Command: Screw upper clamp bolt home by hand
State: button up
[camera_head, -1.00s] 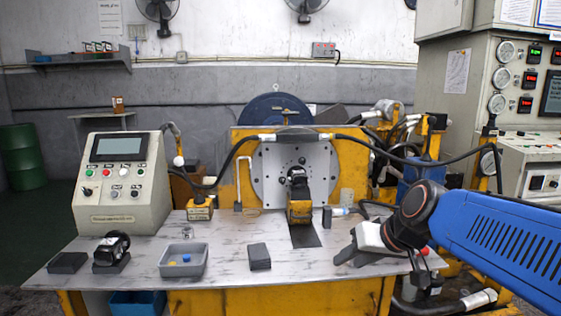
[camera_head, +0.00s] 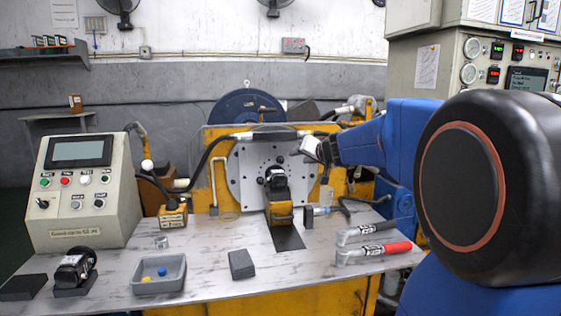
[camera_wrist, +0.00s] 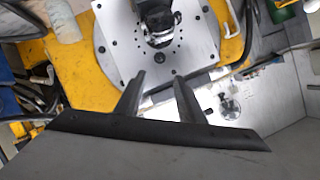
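A dark motor (camera_head: 276,176) sits against the round-holed grey mounting plate (camera_head: 247,180) on the yellow stand, above a yellow block (camera_head: 279,213). In the wrist view the motor (camera_wrist: 158,22) is at the top, with the plate (camera_wrist: 115,35) around it. A small dark round bolt head or hole (camera_wrist: 160,58) shows below the motor; I cannot tell which. I cannot single out the upper clamp bolt. My gripper (camera_wrist: 159,76) is open, with nothing seen between its fingers.
The table holds a grey tray (camera_head: 158,284) with small blue and yellow parts, a grey block (camera_head: 242,264), a second dark motor (camera_head: 75,268) and red- and black-handled tools (camera_head: 372,253). A black hose (camera_head: 205,155) loops by the plate. A control box (camera_head: 82,190) stands left.

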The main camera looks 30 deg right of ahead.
aim_at(282, 160)
jog(key=x, duration=1.5)
jog(key=shift+f, duration=0.2)
jog(key=shift+c, duration=0.4)
grip_shut()
